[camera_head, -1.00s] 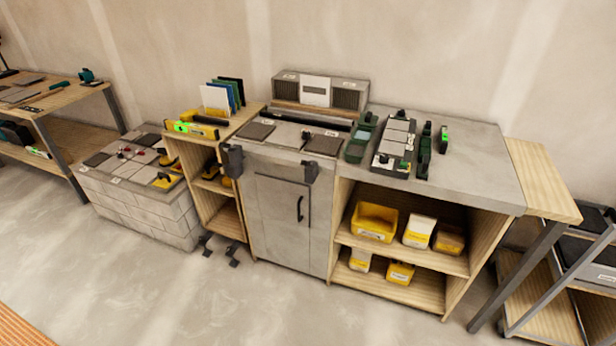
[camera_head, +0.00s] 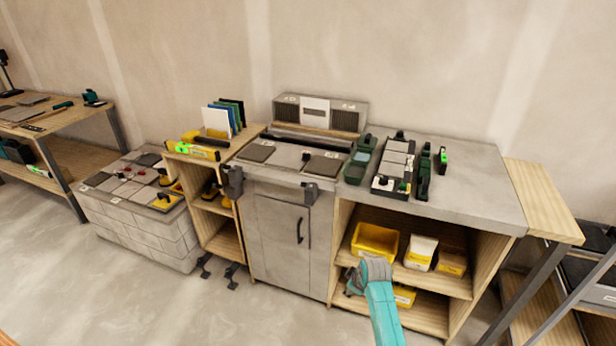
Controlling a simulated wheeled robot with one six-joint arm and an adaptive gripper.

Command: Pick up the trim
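A long, thin dark strip (camera_head: 312,144) lies along the back of the middle counter, below a grey box-like unit. It may be the trim, but I cannot tell for certain at this size. My teal and grey arm (camera_head: 383,312) rises from the bottom edge, in front of the lower shelves on the right. It is well below and in front of the strip.
A tile tray (camera_head: 395,163) and dark green tools (camera_head: 358,162) stand on the right worktop. A low tiled block (camera_head: 130,218) stands left. The floor in front is clear.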

